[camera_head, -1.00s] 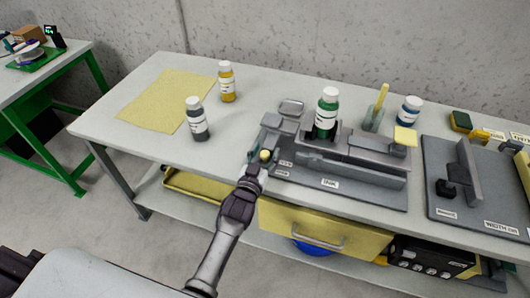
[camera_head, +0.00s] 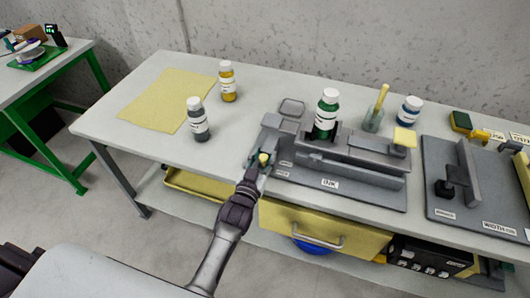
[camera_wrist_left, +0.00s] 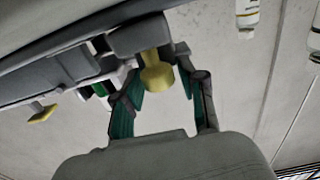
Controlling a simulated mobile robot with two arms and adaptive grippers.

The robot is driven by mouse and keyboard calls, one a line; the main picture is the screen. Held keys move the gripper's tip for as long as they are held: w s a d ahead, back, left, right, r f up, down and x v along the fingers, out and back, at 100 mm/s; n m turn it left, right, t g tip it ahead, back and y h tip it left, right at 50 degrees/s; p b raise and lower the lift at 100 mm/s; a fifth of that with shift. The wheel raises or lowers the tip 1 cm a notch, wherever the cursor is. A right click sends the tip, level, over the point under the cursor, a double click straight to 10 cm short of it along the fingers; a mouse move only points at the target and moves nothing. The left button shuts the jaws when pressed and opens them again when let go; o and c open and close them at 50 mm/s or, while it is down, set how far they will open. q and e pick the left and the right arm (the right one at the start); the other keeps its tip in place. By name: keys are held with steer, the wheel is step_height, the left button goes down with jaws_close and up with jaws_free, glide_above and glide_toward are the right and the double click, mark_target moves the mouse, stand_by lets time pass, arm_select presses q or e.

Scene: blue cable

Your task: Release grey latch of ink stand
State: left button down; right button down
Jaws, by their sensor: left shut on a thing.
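The grey ink stand (camera_head: 345,190), labelled INK, sits at the table's front edge. A green-capped-in-white bottle (camera_head: 326,115) stands upright in it. At the stand's left end is a grey block (camera_head: 276,124), with a yellow knob (camera_head: 264,159) below it at the front. My left gripper (camera_head: 263,157) is at this knob. In the left wrist view the yellow knob (camera_wrist_left: 157,75) sits between the green-padded fingers (camera_wrist_left: 160,85), which are shut on it. The knob joins a grey part above it. Which grey part is the latch is not clear. My right gripper is not in view.
A dark bottle (camera_head: 198,119) and a yellow bottle (camera_head: 228,81) stand left of the stand, near a yellow sheet (camera_head: 168,98). A cup (camera_head: 373,118) and blue bottle (camera_head: 408,111) stand behind it. Another grey fixture (camera_head: 470,200) is at right. A yellow drawer (camera_head: 325,230) hangs below.

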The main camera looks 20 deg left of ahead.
arm_select(q)
steer(key=c, duration=0.9)
jaws_free()
steer(key=shift+s+f, duration=0.1)
steer(key=shift+s, duration=0.1)
steer(key=shift+o, duration=0.2)
steer(key=s, duration=1.2)
steer(key=shift+a, duration=0.2)
steer(key=s+d+f+m+g+h, duration=0.1)
steer(key=s+f+g, duration=0.4)
steer(key=f, duration=0.9)
steer(key=s+d+f+g, duration=0.1)
steer(key=s+f+g, duration=0.45)
steer(key=f, duration=0.95)
steer(key=s+a+f+g, duration=0.2)
steer(key=s+f, duration=0.3)
steer(key=s, duration=0.4)
steer(key=s+a+f+g+y, duration=0.1)
steer(key=s+a+f+g, duration=0.1)
steer(key=s+f, duration=0.3)
steer(key=s+a+f+m+g, duration=0.1)
steer(key=s+a+f, duration=0.3)
steer(key=s, duration=1)
steer(key=shift+f+g+y, duration=0.3)
steer(key=shift+f+g, duration=0.2)
steer(key=shift+g, duration=0.25)
